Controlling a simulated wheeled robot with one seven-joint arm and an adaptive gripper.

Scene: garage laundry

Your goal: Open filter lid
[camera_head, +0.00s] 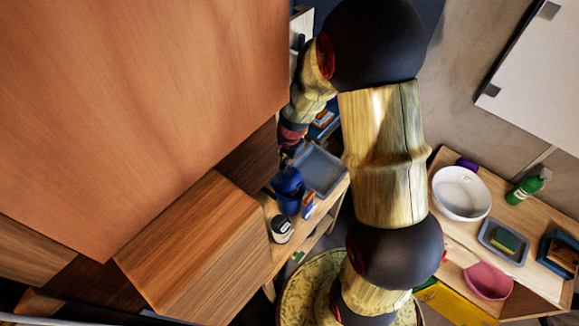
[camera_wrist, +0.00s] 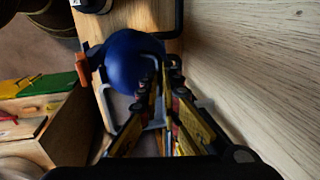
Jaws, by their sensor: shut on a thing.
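My gripper (camera_wrist: 161,68) shows in the wrist view, its two fingers converging with only a narrow gap at the tips. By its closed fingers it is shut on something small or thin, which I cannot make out. No filter lid can be clearly told in either view. A rounded dark blue object (camera_wrist: 130,62) lies just left of and beyond the fingertips; whether they touch it I cannot tell. In the head view a blue container (camera_head: 288,184) stands on a narrow wooden table (camera_head: 318,222). There, the end of my arm is partly hidden and the fingertips cannot be seen.
A grey tray (camera_head: 321,170) and a dark jar with a white label (camera_head: 282,229) are on the narrow table. A large wooden panel (camera_head: 140,100) blocks the left. At right a wooden table holds a white bowl (camera_head: 461,193), pink bowl (camera_head: 488,281) and green bottle (camera_head: 524,188).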

